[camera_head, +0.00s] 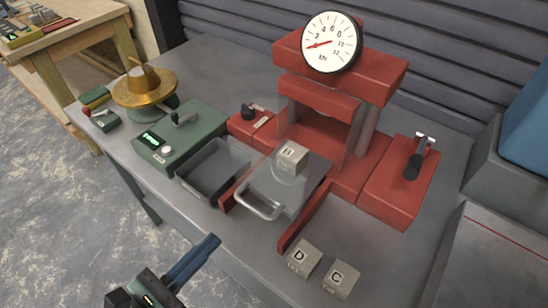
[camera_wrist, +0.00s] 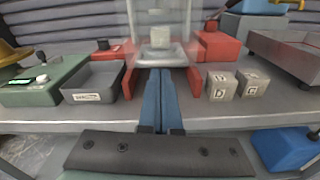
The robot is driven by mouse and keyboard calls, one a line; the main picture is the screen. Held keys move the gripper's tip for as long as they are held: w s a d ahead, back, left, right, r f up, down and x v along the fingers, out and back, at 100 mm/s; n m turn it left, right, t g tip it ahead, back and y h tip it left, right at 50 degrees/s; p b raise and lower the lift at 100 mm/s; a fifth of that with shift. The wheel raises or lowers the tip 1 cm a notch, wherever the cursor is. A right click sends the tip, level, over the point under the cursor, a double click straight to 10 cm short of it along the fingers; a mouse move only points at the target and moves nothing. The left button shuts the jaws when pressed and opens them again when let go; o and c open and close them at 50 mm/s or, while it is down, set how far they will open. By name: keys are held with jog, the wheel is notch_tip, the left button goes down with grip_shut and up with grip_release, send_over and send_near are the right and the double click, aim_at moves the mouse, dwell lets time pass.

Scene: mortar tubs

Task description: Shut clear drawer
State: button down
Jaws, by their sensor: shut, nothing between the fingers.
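The clear drawer (camera_head: 243,192) is a see-through box with a pale bar handle on its front. It sticks out from the red press (camera_head: 340,90) toward the table's front edge, between two red rails. A grey cube marked B (camera_head: 291,157) sits in or on its rear part; I cannot tell which. The wrist view shows the drawer (camera_wrist: 142,45) straight ahead. My gripper (camera_head: 212,243) has long blue fingers, shut and empty. It is in front of the table edge, left of and apart from the handle. The fingers also show in the wrist view (camera_wrist: 160,78).
Cubes marked D (camera_head: 303,259) and C (camera_head: 341,278) stand right of the rails near the front edge. A grey open tray (camera_head: 212,185) sits left of the drawer, beside a green device (camera_head: 180,140). A brass-coloured round apparatus (camera_head: 145,90) stands farther left.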

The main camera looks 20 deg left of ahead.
jog(key=s+r+n, duration=0.1)
jog(key=n, duration=0.1)
jog(key=p, duration=0.1)
send_near(301, 148)
jog(key=shift+t, duration=0.3)
jog(key=s, duration=0.1)
jog(key=s+a+f, duration=0.1)
jog(key=s+a, duration=0.1)
jog(key=s, duration=0.1)
jog(key=shift+f, duration=0.2)
jog(key=shift+w+d+r, duration=0.1)
jog(key=shift+w+d, duration=0.15)
jog(key=shift+w, duration=0.2)
jog(key=x, duration=1.4)
jog(key=shift+d, duration=0.1)
jog(key=shift+w+r, duration=0.1)
jog(key=shift+r, duration=0.1)
jog(key=shift+d, duration=0.1)
